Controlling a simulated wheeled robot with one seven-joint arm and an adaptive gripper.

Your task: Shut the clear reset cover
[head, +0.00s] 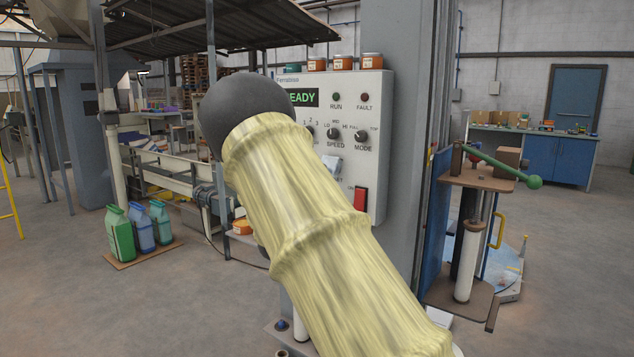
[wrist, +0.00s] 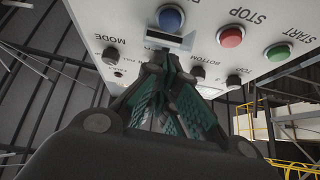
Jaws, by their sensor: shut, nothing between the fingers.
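The control panel (head: 372,90) stands ahead, its lower left hidden behind my sleeved arm in the head view. A pale, clear-looking piece (head: 332,164), likely the reset cover, juts from the panel just right of my arm. In the wrist view the panel (wrist: 205,50) appears upside down, with a blue button (wrist: 171,18) exposed. A pale strip (wrist: 170,38) by that button may be the cover's edge; its angle is unclear. My gripper (wrist: 155,68) is shut and empty, its tips close to the panel near that strip. Contact cannot be told. The head view hides my gripper.
A red stop button (wrist: 231,36) and green start button (wrist: 278,52) sit beside the blue one. Speed (head: 334,133) and mode (head: 362,138) knobs and a red switch (head: 360,200) are near my arm. A green-handled press (head: 500,165) stands right.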

